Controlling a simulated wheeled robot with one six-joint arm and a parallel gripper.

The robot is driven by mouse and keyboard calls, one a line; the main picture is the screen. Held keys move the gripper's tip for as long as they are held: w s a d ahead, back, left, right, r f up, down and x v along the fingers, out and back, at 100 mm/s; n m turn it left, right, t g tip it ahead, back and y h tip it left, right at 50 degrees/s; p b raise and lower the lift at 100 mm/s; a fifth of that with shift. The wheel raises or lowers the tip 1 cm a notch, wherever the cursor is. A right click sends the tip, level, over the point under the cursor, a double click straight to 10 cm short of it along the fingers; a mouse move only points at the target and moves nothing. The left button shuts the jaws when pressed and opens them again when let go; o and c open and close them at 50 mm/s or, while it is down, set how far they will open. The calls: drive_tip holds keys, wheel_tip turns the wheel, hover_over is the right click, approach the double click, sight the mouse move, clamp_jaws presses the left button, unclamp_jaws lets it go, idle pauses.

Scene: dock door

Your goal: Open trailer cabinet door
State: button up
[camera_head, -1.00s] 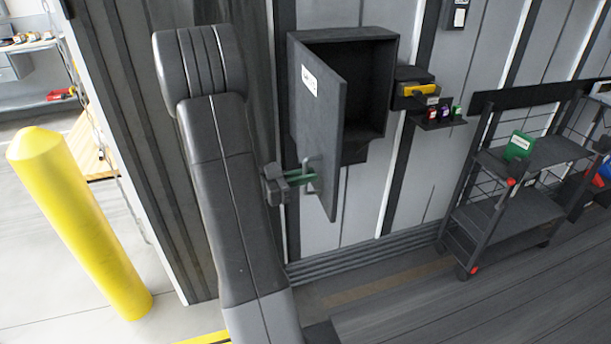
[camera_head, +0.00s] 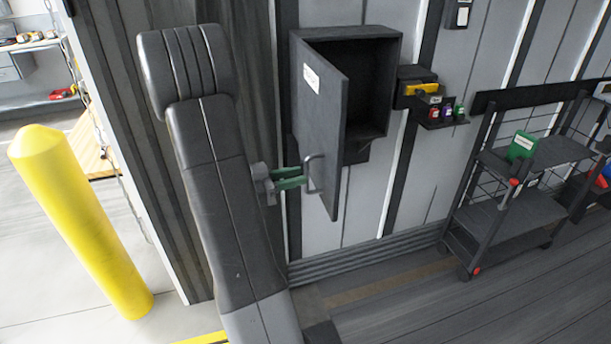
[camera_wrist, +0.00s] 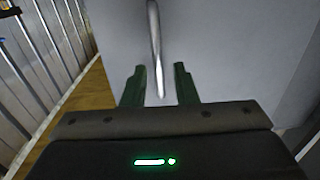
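The cabinet (camera_head: 375,90) is a dark grey box on the wall. Its door (camera_head: 322,125) stands swung well open, hinged at the left, so the dark inside shows. A white label is on the door. The bar handle (camera_head: 313,173) is near the door's lower free edge. My gripper (camera_head: 303,178) is at the handle, its green fingers spread apart. In the wrist view the handle (camera_wrist: 154,45) runs down between the fingers of my gripper (camera_wrist: 160,68), with a gap on both sides. The gripper is open and holds nothing.
A yellow bollard (camera_head: 80,225) stands at the left. Right of the cabinet are a small wall holder with a yellow item (camera_head: 421,89) and a shelf with small bottles (camera_head: 447,113). A dark cart (camera_head: 520,210) stands at the right. The floor before the cabinet looks clear.

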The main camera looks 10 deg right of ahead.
sight(307, 189)
drive_tip(key=b+v, duration=0.1)
drive_tip(key=v, duration=0.9)
drive_tip(key=shift+b, duration=0.35)
drive_tip(key=p+x, duration=0.3)
drive_tip(key=x, duration=1)
drive_tip(key=shift+d+f, duration=0.1)
drive_tip(key=shift+d, duration=0.3)
